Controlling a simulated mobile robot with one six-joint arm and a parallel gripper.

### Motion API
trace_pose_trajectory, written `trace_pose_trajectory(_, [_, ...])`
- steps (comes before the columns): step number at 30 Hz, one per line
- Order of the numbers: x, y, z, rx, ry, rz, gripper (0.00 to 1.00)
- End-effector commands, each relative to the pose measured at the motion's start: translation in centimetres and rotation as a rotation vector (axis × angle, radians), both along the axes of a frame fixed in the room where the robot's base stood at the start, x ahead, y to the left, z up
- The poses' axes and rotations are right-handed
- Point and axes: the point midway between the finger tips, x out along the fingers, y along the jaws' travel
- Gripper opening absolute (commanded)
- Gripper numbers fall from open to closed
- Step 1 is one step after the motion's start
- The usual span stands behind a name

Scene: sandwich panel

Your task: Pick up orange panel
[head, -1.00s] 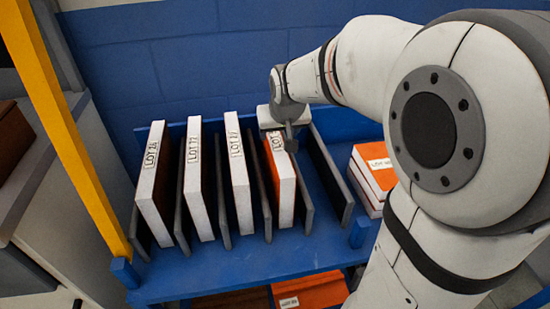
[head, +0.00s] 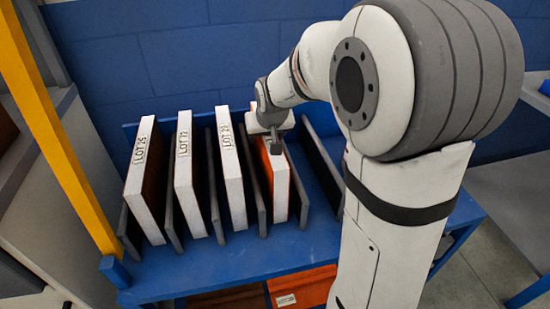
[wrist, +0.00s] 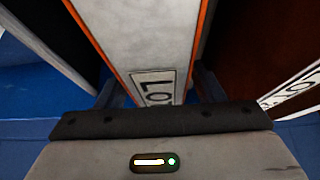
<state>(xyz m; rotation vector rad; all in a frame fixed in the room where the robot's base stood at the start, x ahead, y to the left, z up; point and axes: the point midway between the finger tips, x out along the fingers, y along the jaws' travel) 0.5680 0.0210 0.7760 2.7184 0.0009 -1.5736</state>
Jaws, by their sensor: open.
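The orange panel (head: 280,198) stands on edge in the rack, with a white narrow edge and orange side faces. Its upper part is partly hidden by my gripper (head: 277,142) in the head view. In the wrist view, the panel's pale labelled edge with orange borders (wrist: 150,38) runs between the two dark fingers of my gripper (wrist: 158,90). My gripper is open, with one finger on each side of the panel. Whether either finger touches it cannot be told.
Several white-edged panels with lot labels, such as the leftmost panel (head: 143,180), stand to the left between grey dividers (head: 172,214). An empty-looking slot lies to the right. The blue rack (head: 210,275) has an orange panel (head: 303,287) below. A yellow post (head: 65,130) stands left.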

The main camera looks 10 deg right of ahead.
Motion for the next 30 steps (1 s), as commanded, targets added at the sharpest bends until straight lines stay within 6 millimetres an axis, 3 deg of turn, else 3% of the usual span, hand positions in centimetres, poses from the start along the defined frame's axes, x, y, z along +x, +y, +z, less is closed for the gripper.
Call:
trace_pose_trajectory(20, [-0.03, -0.01, -0.5, 0.0, 0.001, 0.0, 0.61])
trace_pose_trajectory(30, [-0.02, -0.02, -0.5, 0.0, 0.001, 0.0, 0.33])
